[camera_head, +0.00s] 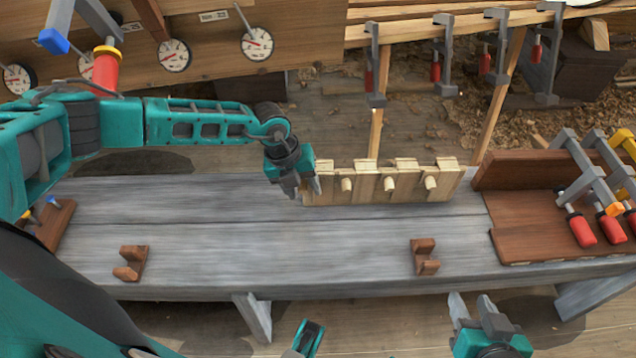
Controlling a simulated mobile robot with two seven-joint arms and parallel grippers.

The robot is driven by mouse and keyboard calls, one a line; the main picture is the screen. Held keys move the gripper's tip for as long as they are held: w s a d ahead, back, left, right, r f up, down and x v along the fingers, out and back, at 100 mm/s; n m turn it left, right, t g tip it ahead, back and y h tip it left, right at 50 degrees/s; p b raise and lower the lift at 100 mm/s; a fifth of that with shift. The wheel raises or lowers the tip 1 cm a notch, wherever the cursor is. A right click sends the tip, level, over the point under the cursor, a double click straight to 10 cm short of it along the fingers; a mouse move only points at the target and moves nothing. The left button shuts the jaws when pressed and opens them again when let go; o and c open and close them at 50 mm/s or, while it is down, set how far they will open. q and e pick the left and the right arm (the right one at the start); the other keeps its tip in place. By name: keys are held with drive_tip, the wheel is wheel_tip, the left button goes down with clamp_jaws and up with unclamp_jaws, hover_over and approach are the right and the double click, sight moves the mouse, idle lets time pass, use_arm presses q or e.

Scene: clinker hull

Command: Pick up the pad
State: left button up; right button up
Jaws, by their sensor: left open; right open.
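A pale wooden rack (410,192) with several round pegs and notched pale blocks along its top stands at the back of the grey bench. No separate piece is clearly recognisable as the pad; the small pale blocks, such as the one at the rack's left end (327,166), may be pads. My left gripper (303,192) is open, pointing down at the rack's left end and covering part of it. Nothing shows between its fingers. Whether it touches the rack I cannot tell. My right gripper (471,301) is open and empty, low in front of the bench.
The grey bench (220,225) is mostly bare. Two brown wooden cradles (131,262) (425,257) stand near its front edge. A brown tray (540,238) at the right holds clamps with red handles (582,230). More clamps (443,60) hang on the plank behind, beside several dials (257,44).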

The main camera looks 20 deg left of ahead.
use_arm(q)
drive_tip(key=shift+c, duration=0.4)
clamp_jaws()
drive_tip(key=shift+r, duration=0.1)
